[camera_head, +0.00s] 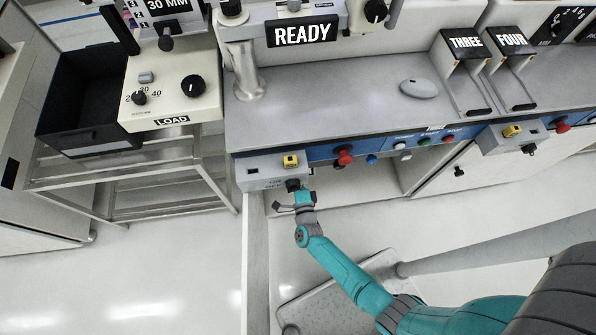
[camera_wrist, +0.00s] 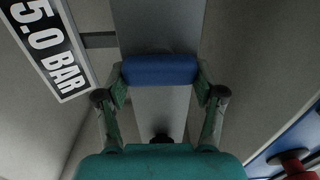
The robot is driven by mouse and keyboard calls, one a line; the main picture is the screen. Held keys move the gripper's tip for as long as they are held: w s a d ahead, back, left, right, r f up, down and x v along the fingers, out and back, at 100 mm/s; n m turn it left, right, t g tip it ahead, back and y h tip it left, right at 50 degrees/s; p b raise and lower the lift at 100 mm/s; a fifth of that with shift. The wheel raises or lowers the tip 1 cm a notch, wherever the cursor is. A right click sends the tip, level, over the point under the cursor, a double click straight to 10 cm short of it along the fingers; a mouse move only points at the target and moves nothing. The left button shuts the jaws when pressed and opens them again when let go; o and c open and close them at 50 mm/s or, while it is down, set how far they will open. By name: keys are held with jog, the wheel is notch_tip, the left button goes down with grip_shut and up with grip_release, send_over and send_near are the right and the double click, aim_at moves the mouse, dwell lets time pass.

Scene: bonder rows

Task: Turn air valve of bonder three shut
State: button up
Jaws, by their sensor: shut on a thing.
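A blue bar-shaped handle (camera_wrist: 160,70) lies crosswise near the top middle of the wrist view, in front of a grey strip. My gripper (camera_wrist: 160,82) is shut on it, with one finger at each end. In the head view my gripper (camera_head: 294,194) is at the lower front of a grey box (camera_head: 262,172) under the bench's left end. The blue handle cannot be made out there. A "5.0 BAR" label (camera_wrist: 48,45) stands to the left of the handle in the wrist view.
A red knob (camera_head: 344,155) sits on the blue panel right of the box; a red part (camera_wrist: 294,165) shows at the wrist view's lower right. A second grey box (camera_head: 497,140) is farther right. A metal rack (camera_head: 110,185) stands left. "THREE" (camera_head: 467,43) and "FOUR" (camera_head: 512,39) plates are above.

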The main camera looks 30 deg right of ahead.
dwell(0.3)
jog(key=shift+d, duration=0.1)
jog(key=o, duration=1.1)
jog(key=shift+o, duration=0.2)
jog(key=v, duration=1.2)
